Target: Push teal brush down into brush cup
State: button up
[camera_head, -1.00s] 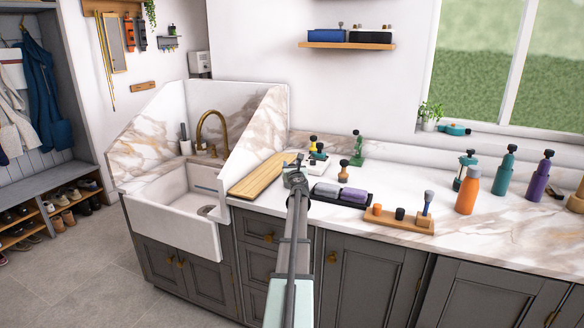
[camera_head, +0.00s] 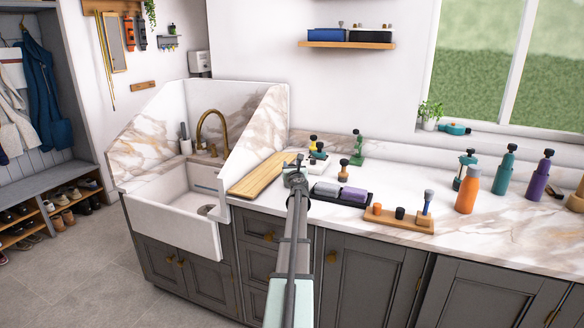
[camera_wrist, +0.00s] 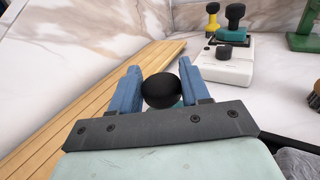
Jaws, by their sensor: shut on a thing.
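My gripper (camera_wrist: 161,92) has its two blue fingers on either side of a round black knob. A sliver of teal (camera_wrist: 178,104) shows just under the knob, so this looks like the teal brush (camera_wrist: 162,90); its lower part is hidden. In the head view my gripper (camera_head: 295,177) is over the counter beside the wooden board, and the held thing is too small to make out. I cannot make out the brush cup; anything below the knob is hidden by my gripper.
A slatted wooden board (camera_wrist: 90,100) lies left of my gripper. Ahead to the right is a white block (camera_wrist: 222,68) bearing yellow, teal and black pieces. A dark tray (camera_head: 345,199) with grey and purple blocks is close on the right. The sink (camera_head: 180,195) is left.

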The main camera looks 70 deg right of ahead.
jog(key=shift+f, duration=0.1)
jog(key=o, duration=1.7)
jog(key=shift+r, duration=3.55)
